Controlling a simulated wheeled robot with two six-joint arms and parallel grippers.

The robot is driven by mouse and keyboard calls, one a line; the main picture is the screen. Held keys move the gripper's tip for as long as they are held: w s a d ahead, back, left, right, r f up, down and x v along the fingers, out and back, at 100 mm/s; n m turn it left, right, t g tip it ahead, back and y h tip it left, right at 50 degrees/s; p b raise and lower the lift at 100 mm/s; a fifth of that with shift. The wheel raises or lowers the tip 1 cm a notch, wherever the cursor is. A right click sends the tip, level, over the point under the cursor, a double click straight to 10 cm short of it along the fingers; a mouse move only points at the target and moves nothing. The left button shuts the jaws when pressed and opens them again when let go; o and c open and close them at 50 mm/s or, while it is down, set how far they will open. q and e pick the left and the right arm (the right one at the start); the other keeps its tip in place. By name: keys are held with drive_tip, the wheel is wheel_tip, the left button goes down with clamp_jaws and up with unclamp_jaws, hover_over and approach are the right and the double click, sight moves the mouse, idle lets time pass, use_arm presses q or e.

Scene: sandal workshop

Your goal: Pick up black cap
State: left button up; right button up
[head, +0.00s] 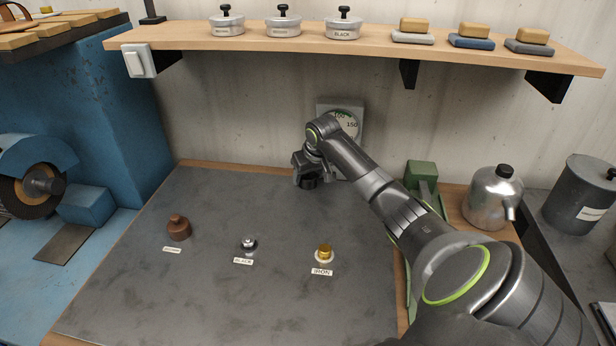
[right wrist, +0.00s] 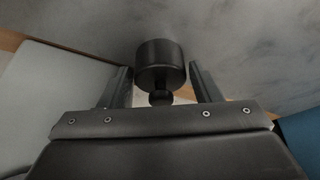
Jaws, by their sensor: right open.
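The black cap is a dark cylinder with a round knob. In the right wrist view the black cap (right wrist: 160,56) shows between the two fingers of my right gripper (right wrist: 160,78), its knob towards the palm, with a gap on each side. In the head view my right gripper (head: 308,167) is at the back of the grey bench mat, in front of the wall. A dark round part (head: 308,183), seemingly the cap, shows just under it. My right gripper is open. My left gripper is not in view.
A brown knobbed piece (head: 178,227), a silver one (head: 248,243) labelled BLACK and a gold one (head: 324,253) labelled IRON stand on the grey mat (head: 215,300). A dial (head: 345,125) stands behind my arm.

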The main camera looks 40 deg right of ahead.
drive_tip(key=c, duration=0.8)
drive_tip(key=shift+r, duration=0.1)
